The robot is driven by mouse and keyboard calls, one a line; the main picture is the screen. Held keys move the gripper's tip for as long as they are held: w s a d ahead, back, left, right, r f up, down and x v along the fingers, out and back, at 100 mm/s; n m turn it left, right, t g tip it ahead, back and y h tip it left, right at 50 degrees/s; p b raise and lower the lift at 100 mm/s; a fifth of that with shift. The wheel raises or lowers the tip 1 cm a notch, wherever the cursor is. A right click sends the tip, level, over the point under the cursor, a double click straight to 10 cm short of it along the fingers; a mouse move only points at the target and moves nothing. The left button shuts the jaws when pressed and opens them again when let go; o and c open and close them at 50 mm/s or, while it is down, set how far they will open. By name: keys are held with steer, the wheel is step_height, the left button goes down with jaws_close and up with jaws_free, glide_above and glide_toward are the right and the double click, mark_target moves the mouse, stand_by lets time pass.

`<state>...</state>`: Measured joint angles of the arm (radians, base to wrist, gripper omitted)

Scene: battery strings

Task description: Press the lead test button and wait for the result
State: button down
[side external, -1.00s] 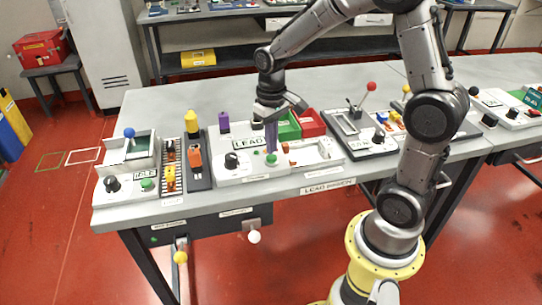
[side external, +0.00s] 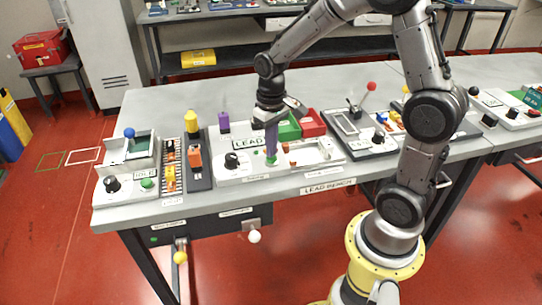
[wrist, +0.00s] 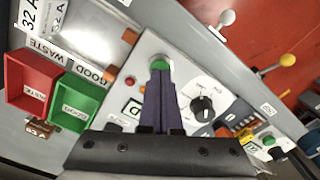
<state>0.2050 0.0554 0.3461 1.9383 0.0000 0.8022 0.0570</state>
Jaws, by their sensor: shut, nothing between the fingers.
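The lead test unit is a white panel (side external: 232,172) with a "LEAD" label (side external: 247,142). Its green button (side external: 271,161) is at the front and also shows in the wrist view (wrist: 159,63). My gripper (side external: 271,154) points down with its purple fingers together and empty, the tips right at the button. In the wrist view, the fingertips (wrist: 158,78) overlap the button's near edge; I cannot tell if they press it. A black dial (side external: 232,160) sits left of the button. I cannot make out a lit result.
A green bin (wrist: 77,103) and a red bin (wrist: 32,82) stand behind the unit. A small orange part (side external: 292,163) is right of the button. A purple-topped post (side external: 224,122) rises at the left. The bench is clear behind the units.

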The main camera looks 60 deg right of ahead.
steer(key=shift+f, duration=0.65)
steer(key=shift+r, duration=3.05)
steer(key=s+a+r+n+t, duration=0.1)
steer(key=s+a+r+t, duration=0.3)
steer(key=r, duration=0.5)
steer(key=s+a+n+t, duration=0.1)
steer(key=s+a+n, duration=0.1)
steer(key=s, duration=1)
steer(key=shift+s+a+f+t, duration=0.3)
steer(key=shift+a+f, duration=0.1)
steer(key=shift+a, duration=0.05)
